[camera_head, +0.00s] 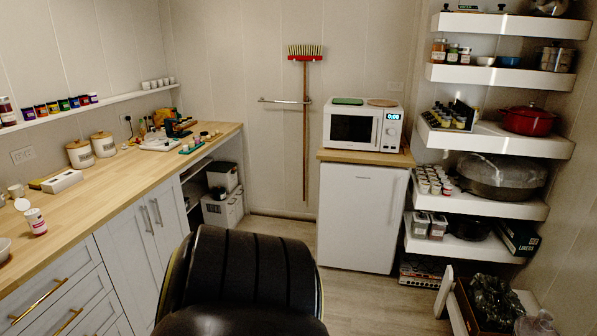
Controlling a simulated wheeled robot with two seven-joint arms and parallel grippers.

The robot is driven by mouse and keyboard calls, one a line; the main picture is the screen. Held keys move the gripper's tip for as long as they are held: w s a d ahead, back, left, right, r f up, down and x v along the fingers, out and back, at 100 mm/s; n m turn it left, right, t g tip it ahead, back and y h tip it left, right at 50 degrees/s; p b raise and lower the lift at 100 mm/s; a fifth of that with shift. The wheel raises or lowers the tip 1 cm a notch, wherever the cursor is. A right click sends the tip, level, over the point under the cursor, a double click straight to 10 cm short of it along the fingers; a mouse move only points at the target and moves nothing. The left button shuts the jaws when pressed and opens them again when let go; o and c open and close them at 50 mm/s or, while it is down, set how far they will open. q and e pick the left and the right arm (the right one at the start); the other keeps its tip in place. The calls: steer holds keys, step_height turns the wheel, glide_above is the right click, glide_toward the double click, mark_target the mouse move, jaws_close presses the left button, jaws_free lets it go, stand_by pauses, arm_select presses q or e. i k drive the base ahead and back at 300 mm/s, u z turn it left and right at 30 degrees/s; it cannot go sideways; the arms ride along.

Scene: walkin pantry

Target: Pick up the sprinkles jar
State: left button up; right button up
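I cannot read any label that marks the sprinkles jar. A small white jar with a red label (37,224) stands near the front left of the wooden counter (150,178), and a round white thing (22,204) shows just behind it. Several small jars with coloured labels (64,105) stand in a row on the narrow wall shelf (118,97). More small jars (439,50) stand on the right-hand shelves. Neither of my grippers is in view.
A white microwave (363,126) sits on a small fridge (357,218) at the back. Two lidded canisters (80,154) (104,145) stand on the counter. A red pot (529,121) is on the right shelves. A crate (468,306) sits on the floor at right.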

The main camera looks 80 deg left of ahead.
mark_target(39, 226)
steer(key=u, duration=4.25)
